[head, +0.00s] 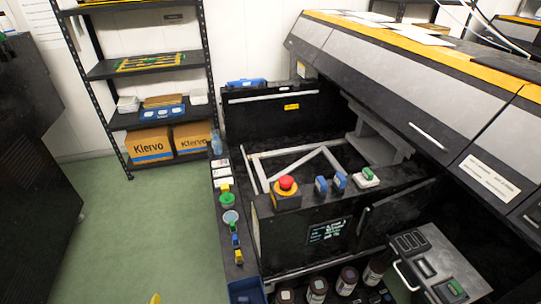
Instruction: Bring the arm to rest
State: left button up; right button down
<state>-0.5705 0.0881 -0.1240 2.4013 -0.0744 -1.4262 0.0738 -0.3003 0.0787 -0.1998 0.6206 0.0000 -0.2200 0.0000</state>
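No arm or gripper of mine can be made out in the head view. Several ink bottles stand in a row at the bottom, below the printer's front panel, including a dark bottle with a pale cap (347,281) and another dark one (317,291). Their lower parts are cut off by the frame edge. A small yellow tip (155,298) shows at the bottom edge; I cannot tell what it belongs to.
The large printer (420,85) fills the right side. Its front panel carries a red emergency button (287,183). A grey unit with a handle (432,268) is at lower right. A shelf rack (145,70) stands at the back left.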

pick_arm(q)
jog(key=s+d+f+g+h, duration=0.1)
jog(key=s+d+f+g, duration=0.15)
jog(key=f, duration=1.25)
jog(key=s+d+f+g+h, duration=0.1)
jog(key=s+d+f+h, duration=0.15)
jog(key=f, duration=1.25)
jog(key=s+f+n+g, duration=0.2)
jog(key=s+f+g, duration=0.1)
jog(key=s+f, duration=1.7)
jog(key=shift+s+a+h, duration=0.3)
jog(key=shift+s+h, duration=0.15)
jog(key=shift+s, duration=0.3)
